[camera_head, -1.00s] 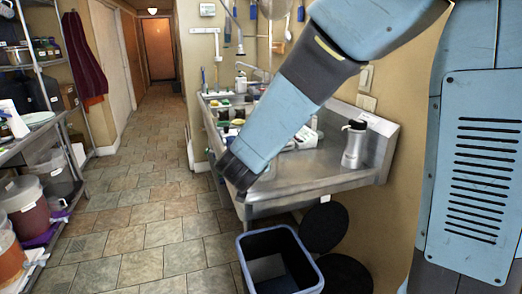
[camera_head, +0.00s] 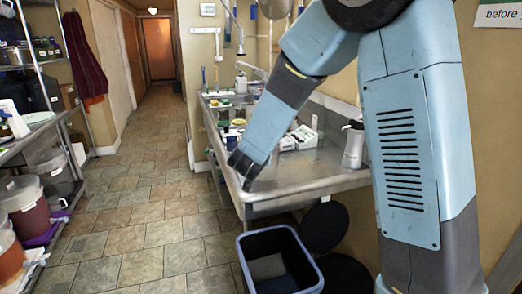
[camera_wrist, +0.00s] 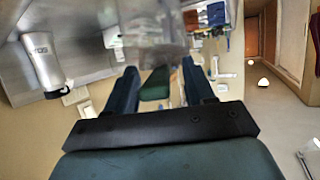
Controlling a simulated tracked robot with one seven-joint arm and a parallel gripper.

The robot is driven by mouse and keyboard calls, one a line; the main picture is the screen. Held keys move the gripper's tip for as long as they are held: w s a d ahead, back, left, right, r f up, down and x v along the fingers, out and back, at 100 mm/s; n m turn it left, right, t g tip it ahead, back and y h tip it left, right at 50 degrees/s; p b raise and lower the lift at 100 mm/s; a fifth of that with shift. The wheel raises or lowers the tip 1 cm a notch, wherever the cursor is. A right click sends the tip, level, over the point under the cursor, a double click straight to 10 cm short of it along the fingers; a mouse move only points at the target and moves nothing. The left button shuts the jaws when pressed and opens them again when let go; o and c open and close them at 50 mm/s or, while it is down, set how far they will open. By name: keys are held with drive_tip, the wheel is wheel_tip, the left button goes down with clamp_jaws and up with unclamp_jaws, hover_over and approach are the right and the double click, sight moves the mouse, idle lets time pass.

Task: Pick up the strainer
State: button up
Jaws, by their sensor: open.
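A pale, rounded, mesh-like thing that looks like the strainer (camera_head: 275,8) hangs on the wall above the sink, cut off by the top edge of the head view. My gripper (camera_head: 241,168) points down by the front left corner of the steel sink counter (camera_head: 315,179), well below and in front of that thing. The wrist view shows my gripper (camera_wrist: 160,70) open, with the two fingers apart. A blurred green shape shows between them, and I cannot tell what it is. I cannot make out the strainer in the wrist view.
A steel bottle (camera_head: 353,145) stands on the counter's right end. Small bottles and boxes (camera_head: 304,136) crowd its back. A dark open bin (camera_head: 277,265) stands below. Shelving with buckets (camera_head: 24,208) lines the left. The tiled floor (camera_head: 150,215) between is clear.

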drive_tip(key=shift+w+f, duration=0.15)
drive_tip(key=shift+w, duration=0.2)
drive_tip(key=shift+c, duration=0.4)
drive_tip(key=c, duration=0.9)
